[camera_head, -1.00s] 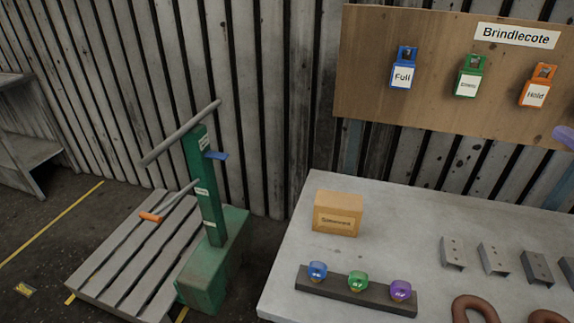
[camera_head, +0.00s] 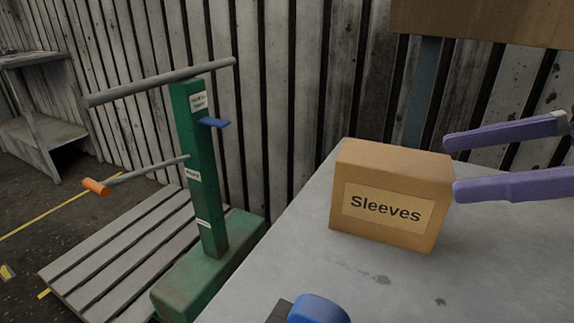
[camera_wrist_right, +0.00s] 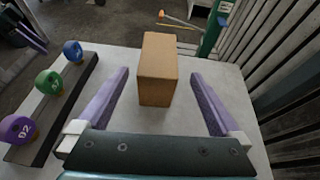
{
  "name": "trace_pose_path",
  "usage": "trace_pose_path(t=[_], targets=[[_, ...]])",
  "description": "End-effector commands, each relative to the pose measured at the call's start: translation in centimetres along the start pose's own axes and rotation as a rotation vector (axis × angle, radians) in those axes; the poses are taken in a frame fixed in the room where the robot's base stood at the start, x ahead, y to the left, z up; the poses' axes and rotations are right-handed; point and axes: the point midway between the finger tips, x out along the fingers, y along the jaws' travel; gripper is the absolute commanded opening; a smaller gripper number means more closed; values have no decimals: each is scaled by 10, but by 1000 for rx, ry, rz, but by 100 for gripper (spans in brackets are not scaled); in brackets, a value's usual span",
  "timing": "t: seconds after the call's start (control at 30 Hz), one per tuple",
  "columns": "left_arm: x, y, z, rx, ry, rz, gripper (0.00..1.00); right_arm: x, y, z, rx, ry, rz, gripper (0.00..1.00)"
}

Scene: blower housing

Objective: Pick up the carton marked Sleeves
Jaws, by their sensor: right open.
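The brown carton marked Sleeves (camera_head: 385,203) stands upright on the grey table, its label facing me. It also shows in the right wrist view (camera_wrist_right: 157,75). My right gripper (camera_head: 452,167) is open, with its purple fingertips at the carton's right side. In the right wrist view the carton is centred between the open fingers (camera_wrist_right: 160,73), with a gap on each side. Nothing is held. A purple finger-like bar at the upper left of the right wrist view may be my left gripper; its jaws cannot be made out.
A dark rack (camera_wrist_right: 62,105) holds blue, green and purple labelled pieces near the carton. A green post with levers (camera_head: 205,170) and a slatted pallet (camera_head: 120,255) stand left of the table (camera_head: 290,255). A corrugated wall is behind.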

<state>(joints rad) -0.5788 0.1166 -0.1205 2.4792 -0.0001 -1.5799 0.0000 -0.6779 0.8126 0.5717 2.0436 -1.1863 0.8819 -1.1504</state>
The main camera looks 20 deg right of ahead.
Motion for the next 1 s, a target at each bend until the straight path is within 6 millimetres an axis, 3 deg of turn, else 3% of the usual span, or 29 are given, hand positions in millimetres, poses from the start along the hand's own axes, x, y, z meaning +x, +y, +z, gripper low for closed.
trace_pose_path(t=[0.1, 0.37, 0.7, 1.0], targets=[[1, 0, 1, 0, -1, -1, 50, 17, 0, 1, -2, -3, 1, 100], [3, -1, 2, 1, -1, -2, 50, 36, 0, 0, 1, -4, 0, 100], [5, -2, 2, 5, -1, -5, 50, 77, 1, -2, 2, -6, -2, 100], [5, -2, 3, 5, -2, -5, 50, 81, 1, -3, 3, -4, -1, 100]])
